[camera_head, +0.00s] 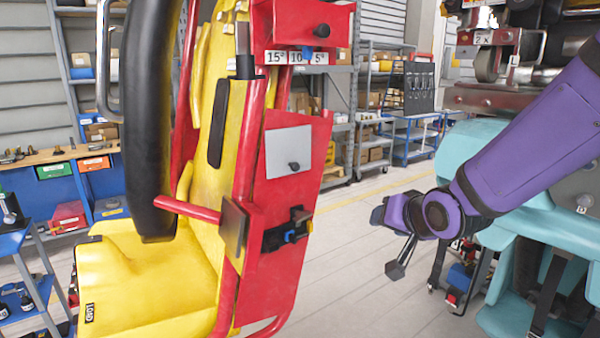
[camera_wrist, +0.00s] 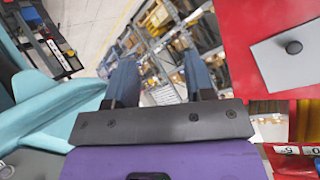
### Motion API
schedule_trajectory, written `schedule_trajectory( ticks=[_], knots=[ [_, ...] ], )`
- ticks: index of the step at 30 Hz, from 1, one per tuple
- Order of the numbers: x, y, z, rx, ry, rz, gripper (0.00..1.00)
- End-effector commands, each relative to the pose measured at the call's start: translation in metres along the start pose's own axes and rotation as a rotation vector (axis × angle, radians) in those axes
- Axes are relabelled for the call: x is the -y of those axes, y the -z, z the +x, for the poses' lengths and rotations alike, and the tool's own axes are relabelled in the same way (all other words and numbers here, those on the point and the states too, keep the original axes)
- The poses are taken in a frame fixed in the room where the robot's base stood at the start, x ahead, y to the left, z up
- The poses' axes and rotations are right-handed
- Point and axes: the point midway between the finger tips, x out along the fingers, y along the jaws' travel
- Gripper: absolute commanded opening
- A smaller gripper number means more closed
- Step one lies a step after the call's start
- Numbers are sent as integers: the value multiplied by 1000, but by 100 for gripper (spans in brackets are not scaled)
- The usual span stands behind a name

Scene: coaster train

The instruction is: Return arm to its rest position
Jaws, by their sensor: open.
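My purple arm (camera_head: 535,130) reaches in from the right side of the head view. My gripper (camera_head: 397,268) hangs in the open space right of the red and yellow coaster seat, apart from it. In the wrist view my gripper (camera_wrist: 160,72) has its two dark fingers spread apart with nothing between them. The red side panel (camera_head: 300,190) with a grey plate (camera_head: 289,152) and dark knob stands left of the gripper. The same red panel (camera_wrist: 245,30) shows at the right of the wrist view.
A teal seat (camera_head: 505,235) stands close behind and below my arm. A yellow seat (camera_head: 140,270) with a black restraint (camera_head: 150,120) fills the left. Blue shelves (camera_head: 65,190) line the left wall. Clear floor (camera_head: 360,270) lies between the seats.

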Motion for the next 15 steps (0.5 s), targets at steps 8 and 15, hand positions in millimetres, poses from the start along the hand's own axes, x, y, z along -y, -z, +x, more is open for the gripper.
schedule_trajectory(
  ticks=[8,15],
  knots=[
    [-30,17,-79,87,-198,-145,49],
    [-52,12,-158,205,-304,-212,49]
  ],
)
